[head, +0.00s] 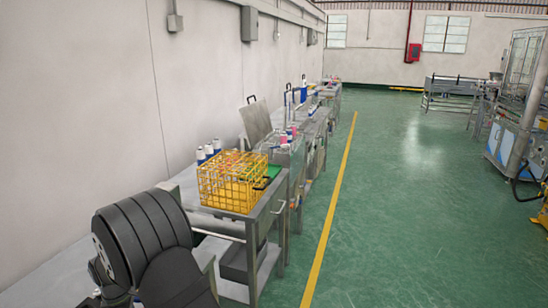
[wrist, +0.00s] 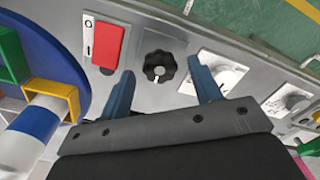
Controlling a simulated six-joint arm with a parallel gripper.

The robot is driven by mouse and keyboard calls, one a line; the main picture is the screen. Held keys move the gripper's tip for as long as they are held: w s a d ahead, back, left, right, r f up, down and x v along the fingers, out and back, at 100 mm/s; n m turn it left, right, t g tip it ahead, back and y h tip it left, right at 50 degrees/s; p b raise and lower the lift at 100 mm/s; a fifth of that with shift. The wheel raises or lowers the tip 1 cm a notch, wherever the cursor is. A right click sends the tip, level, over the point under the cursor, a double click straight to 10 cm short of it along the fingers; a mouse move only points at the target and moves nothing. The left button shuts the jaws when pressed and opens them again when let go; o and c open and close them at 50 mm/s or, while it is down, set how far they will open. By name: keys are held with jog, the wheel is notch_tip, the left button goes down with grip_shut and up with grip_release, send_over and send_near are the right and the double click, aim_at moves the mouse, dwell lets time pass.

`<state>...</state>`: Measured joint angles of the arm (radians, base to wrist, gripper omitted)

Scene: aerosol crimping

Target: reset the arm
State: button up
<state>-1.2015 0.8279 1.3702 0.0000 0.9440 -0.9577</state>
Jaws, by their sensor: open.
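My gripper (wrist: 163,92) shows in the wrist view, its two blue fingers apart with nothing between them. The fingers reach over a grey control panel (wrist: 130,18). A black knob (wrist: 159,67) sits on the panel beyond and between the fingertips, and I cannot tell whether they touch it. In the head view my dark arm fills the lower left, and my gripper does not show there.
The panel also has a red switch (wrist: 107,45) and dials (wrist: 215,72). A blue disc with a white and blue can (wrist: 38,122) is at left. In the head view, a yellow basket (head: 230,185) stands on a metal table (head: 270,205) along the wall.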

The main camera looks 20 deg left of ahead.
jog(key=shift+f, duration=0.3)
jog(key=shift+r, duration=0.1)
notch_tip(320, 180, up, 17)
notch_tip(320, 180, down, 17)
jog(key=shift+f, duration=0.1)
jog(key=m, duration=0.3)
jog(key=shift+m, duration=0.4)
jog(key=m, duration=0.4)
jog(key=shift+m, duration=0.4)
jog(key=m, duration=0.4)
jog(key=shift+m, duration=2.3)
